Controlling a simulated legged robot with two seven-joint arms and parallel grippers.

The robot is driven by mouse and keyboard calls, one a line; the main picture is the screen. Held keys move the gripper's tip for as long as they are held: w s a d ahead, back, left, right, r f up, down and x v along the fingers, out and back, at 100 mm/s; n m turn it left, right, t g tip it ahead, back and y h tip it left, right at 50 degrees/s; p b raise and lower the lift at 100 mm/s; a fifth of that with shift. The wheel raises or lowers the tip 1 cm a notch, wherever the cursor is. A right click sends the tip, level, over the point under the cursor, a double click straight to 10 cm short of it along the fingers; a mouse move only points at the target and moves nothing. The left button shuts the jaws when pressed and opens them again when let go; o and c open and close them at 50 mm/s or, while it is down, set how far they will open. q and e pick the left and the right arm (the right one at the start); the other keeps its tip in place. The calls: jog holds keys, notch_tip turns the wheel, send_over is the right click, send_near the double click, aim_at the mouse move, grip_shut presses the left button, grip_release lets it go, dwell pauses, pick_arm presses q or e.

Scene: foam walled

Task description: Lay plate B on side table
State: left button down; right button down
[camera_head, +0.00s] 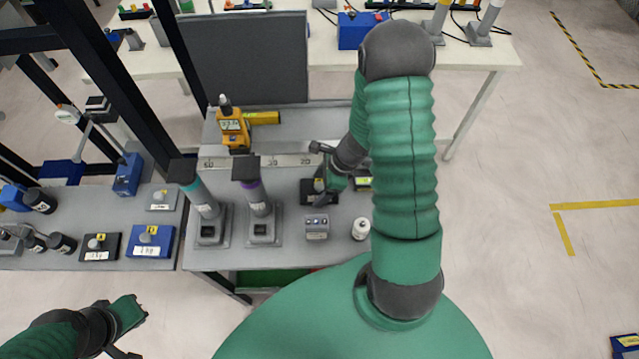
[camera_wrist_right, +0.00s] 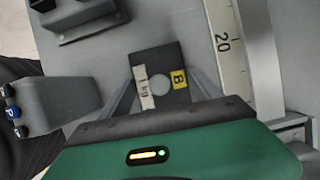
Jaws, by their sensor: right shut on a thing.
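Plate B (camera_head: 312,197) is a dark plate with a knob, at the middle of the grey workbench. In the right wrist view plate B (camera_wrist_right: 158,72) shows a yellow "B" label and a pale "1 kg" label. My right gripper (camera_head: 320,178) reaches down over it and is shut on it; its fingers (camera_wrist_right: 163,88) flank the plate in the wrist view. I cannot tell whether it touches the bench. The side table (camera_head: 85,212) stands at the left. My left gripper (camera_head: 137,326) is at the lower left, away from everything; its jaw opening is unclear.
The side table holds a black weight (camera_head: 100,247), a blue weight (camera_head: 152,241) and a grey weight (camera_head: 162,198). Two upright tools (camera_head: 205,205) (camera_head: 258,200) in stands, a button box (camera_head: 317,227) and a white bottle (camera_head: 361,229) stand on the bench.

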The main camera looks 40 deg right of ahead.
pick_arm(q)
jog(key=shift+d, duration=0.1)
pick_arm(e)
jog(key=shift+d, duration=0.1)
jog(key=c, duration=0.5)
grip_release()
jog(key=shift+d+f, duration=0.1)
jog(key=o, duration=0.4)
jog(key=shift+s+d, duration=0.1)
pick_arm(q)
jog(key=shift+s+d, duration=0.1)
jog(key=shift+d, duration=0.05)
pick_arm(e)
jog(key=shift+a, duration=0.2)
